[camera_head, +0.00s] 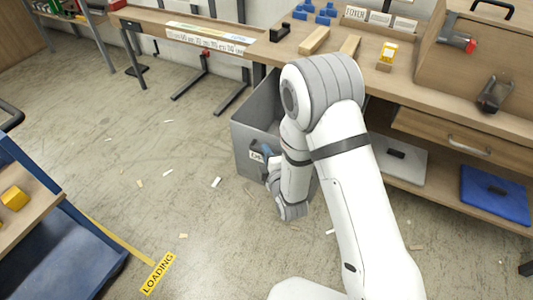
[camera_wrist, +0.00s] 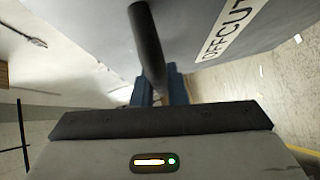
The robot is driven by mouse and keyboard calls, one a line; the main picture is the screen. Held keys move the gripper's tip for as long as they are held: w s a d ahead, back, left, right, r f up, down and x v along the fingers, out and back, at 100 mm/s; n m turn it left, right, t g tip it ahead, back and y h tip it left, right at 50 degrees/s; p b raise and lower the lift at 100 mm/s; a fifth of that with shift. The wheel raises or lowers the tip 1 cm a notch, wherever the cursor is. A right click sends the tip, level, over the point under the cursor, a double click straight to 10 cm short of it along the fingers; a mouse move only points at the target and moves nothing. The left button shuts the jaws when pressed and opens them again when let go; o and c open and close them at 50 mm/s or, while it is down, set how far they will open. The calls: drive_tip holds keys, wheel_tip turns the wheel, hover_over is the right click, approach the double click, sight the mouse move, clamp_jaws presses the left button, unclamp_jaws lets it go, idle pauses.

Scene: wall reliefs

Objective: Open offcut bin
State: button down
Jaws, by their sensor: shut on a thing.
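The offcut bin (camera_head: 245,140) is a grey box under the workbench, partly behind my arm. Its front stands out from under the bench top and part of its open inside shows. In the head view my gripper (camera_head: 267,158) is at the bin's front, mostly hidden by my wrist.
A blue cart (camera_head: 75,240) stands at lower left, beside a yellow "LOADING" floor mark (camera_head: 158,273). The floor between cart and bin is open, with small scraps.

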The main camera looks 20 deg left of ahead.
drive_tip(key=shift+d+f, duration=0.1)
drive_tip(key=c, duration=1.7)
unclamp_jaws()
drive_tip(key=v, duration=0.7)
drive_tip(key=shift+s+d+p, duration=0.2)
drive_tip(key=shift+s+p, duration=0.1)
drive_tip(key=shift+p, duration=0.05)
